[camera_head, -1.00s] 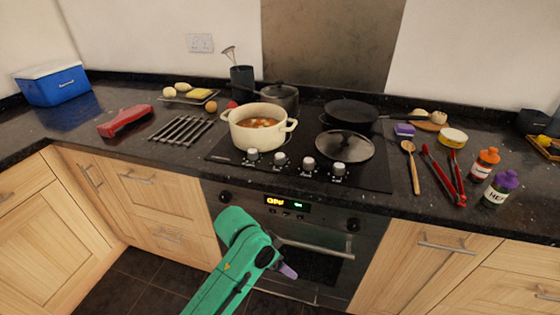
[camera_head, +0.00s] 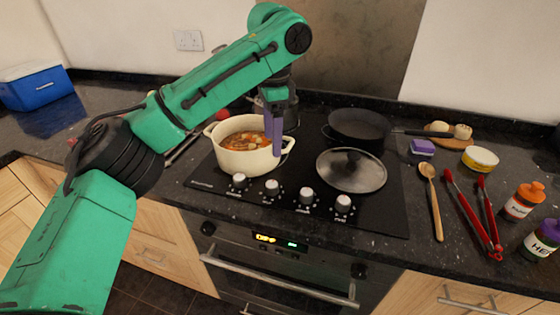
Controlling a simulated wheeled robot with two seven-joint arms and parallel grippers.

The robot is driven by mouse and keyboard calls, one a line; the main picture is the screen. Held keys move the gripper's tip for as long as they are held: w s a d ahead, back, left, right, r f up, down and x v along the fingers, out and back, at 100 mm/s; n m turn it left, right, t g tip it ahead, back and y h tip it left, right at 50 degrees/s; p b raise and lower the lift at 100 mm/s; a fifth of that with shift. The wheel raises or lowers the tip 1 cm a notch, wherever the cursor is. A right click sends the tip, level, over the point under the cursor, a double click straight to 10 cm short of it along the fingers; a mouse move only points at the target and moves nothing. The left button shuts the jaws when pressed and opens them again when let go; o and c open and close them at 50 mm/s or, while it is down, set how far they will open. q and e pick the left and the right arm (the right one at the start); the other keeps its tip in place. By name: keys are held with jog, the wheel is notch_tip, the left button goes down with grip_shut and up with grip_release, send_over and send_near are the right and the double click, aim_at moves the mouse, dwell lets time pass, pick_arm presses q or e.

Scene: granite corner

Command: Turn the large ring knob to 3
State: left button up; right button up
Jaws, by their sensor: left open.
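A row of several silver-topped knobs runs along the front of the black hob (camera_head: 390,210): the far-left knob (camera_head: 239,181), a second knob (camera_head: 272,188), a third knob (camera_head: 306,197) and the far-right knob (camera_head: 343,204). Their markings are too small to read, so I cannot tell which one is for the large ring. My left gripper (camera_head: 275,148) is open, with its purple fingers pointing down at the right side of the cream pot, above and behind the knobs. It appears apart from all knobs. My right gripper is not in view.
The cream pot (camera_head: 245,160) of stew stands at the hob's left. A lidded pan (camera_head: 352,175) and a frying pan (camera_head: 360,125) stand to the right. A wooden spoon (camera_head: 433,200) and red tongs (camera_head: 468,212) lie right of the hob. The oven handle (camera_head: 280,280) projects below.

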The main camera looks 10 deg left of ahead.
pick_arm(q)
jog(key=w, duration=0.1)
send_near(271, 184)
jog(key=shift+s+f, duration=0.55)
jog(key=shift+s, duration=0.1)
jog(key=f, duration=0.2)
jog(key=w+f, duration=0.1)
jog(key=f, duration=0.2)
jog(key=shift+w, duration=0.2)
notch_tip(271, 184, down, 2)
jog(key=shift+f, duration=0.2)
jog(key=shift+s+f, duration=0.1)
jog(key=shift+f, duration=0.05)
jog(key=shift+c, duration=1.2)
grip_shut()
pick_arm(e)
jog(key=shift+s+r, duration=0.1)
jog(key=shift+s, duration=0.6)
